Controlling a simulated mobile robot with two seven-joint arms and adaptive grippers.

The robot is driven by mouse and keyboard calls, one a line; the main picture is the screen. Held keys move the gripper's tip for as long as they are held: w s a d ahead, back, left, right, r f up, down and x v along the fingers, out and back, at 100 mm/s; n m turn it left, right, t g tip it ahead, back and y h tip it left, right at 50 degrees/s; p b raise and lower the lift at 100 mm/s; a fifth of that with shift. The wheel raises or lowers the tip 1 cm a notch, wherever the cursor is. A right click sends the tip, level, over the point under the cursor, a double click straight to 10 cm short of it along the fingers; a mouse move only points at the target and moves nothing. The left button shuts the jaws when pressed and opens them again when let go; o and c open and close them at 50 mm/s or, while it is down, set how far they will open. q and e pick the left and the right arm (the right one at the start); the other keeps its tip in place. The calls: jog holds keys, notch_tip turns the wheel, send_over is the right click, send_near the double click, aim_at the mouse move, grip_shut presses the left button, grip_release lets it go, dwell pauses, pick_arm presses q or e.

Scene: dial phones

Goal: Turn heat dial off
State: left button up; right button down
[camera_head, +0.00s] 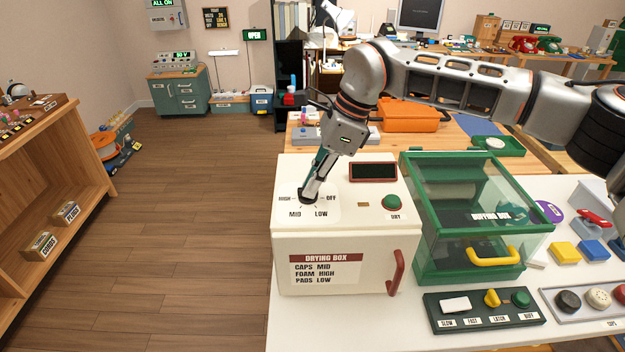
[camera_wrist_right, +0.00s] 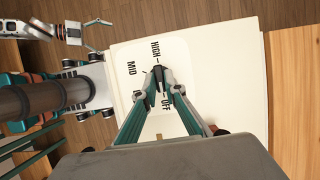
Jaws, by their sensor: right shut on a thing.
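The cream drying box (camera_head: 345,232) stands on the white table and has a heat dial (camera_head: 304,197) on its top. HIGH is printed left of the dial, OFF right, MID and LOW in front. My right gripper (camera_head: 309,193) points down and is shut on the dial. The dark dial (camera_wrist_right: 158,74) also shows between the fingertips of my right gripper (camera_wrist_right: 161,86) in the right wrist view. The fingers hide much of it, so I cannot tell which mark it points to. My left gripper (camera_wrist_right: 96,36) is apart from the box, open and empty.
The box top also has a dark display (camera_head: 373,171) and a green button (camera_head: 392,202). A green glass-sided box (camera_head: 430,263) stands close on the right. A dark control panel (camera_head: 470,323) lies in front. An orange case (camera_head: 410,116) is behind. Open floor lies left.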

jog(key=c, duration=2.1)
grip_release()
jog(key=v, duration=1.2)
